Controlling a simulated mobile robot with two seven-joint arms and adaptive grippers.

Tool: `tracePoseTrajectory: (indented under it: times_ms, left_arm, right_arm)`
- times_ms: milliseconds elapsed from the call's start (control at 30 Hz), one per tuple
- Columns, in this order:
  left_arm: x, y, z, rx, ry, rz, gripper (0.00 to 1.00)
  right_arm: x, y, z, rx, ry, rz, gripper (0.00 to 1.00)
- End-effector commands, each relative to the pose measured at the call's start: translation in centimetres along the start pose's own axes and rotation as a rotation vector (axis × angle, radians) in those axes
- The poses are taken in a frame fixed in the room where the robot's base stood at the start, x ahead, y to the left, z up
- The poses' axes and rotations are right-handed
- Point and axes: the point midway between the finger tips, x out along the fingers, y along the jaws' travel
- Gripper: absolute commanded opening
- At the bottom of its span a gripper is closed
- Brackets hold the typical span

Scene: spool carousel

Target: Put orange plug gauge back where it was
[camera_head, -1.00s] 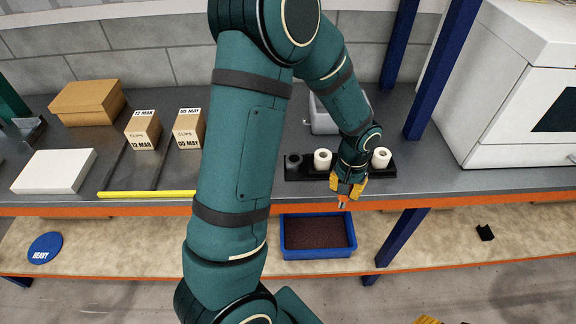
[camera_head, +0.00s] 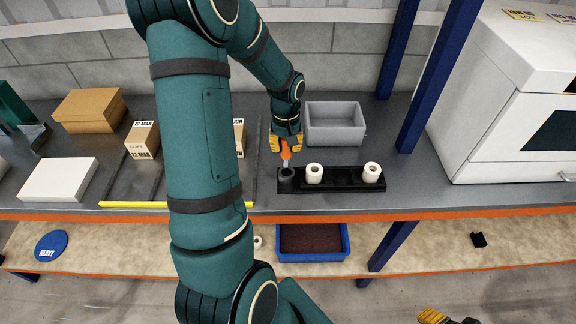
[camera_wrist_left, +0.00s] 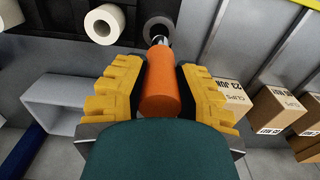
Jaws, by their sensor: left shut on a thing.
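My left gripper (camera_head: 286,143) is shut on the orange plug gauge (camera_head: 286,153). The gauge's orange handle also shows between the yellow fingers in the left wrist view (camera_wrist_left: 165,80), and its silver tip points toward a black ring (camera_wrist_left: 159,27). In the head view the tip is just above and behind this black ring (camera_head: 286,178), at the left end of a black rack (camera_head: 342,184). Whether the tip touches or enters the ring I cannot tell. A bit of my right gripper (camera_head: 432,316) shows at the bottom edge; its jaws are unclear.
Two white spools stand on the rack, one in the middle (camera_head: 314,174) and one at the right (camera_head: 371,173). A grey bin (camera_head: 335,124) stands behind them. Clips boxes (camera_head: 143,139) stand to the left, partly behind my arm. A blue post (camera_head: 440,75) rises at the right.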

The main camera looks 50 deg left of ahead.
Motion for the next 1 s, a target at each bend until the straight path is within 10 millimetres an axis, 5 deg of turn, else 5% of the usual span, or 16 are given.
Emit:
tracePoseTrajectory:
  times_ms: [600, 967, 1000]
  left_arm:
    - [7.0, 0.1, 0.0, 0.002, -0.001, 0.0, 0.0]
    - [7.4, 0.1, 0.0, 0.003, 0.001, 0.001, 0.0]
    - [7.5, 0.1, 0.0, 0.003, 0.001, 0.001, 0.33]
  right_arm:
    - [0.1, 0.0, 0.0, 0.0, 0.0, 0.0, 0.47]
    - [0.5, 0.2, 0.1, 0.0, 0.0, 0.0, 0.47]
    - [0.5, 0.2, 0.1, 0.0, 0.0, 0.001, 0.47]
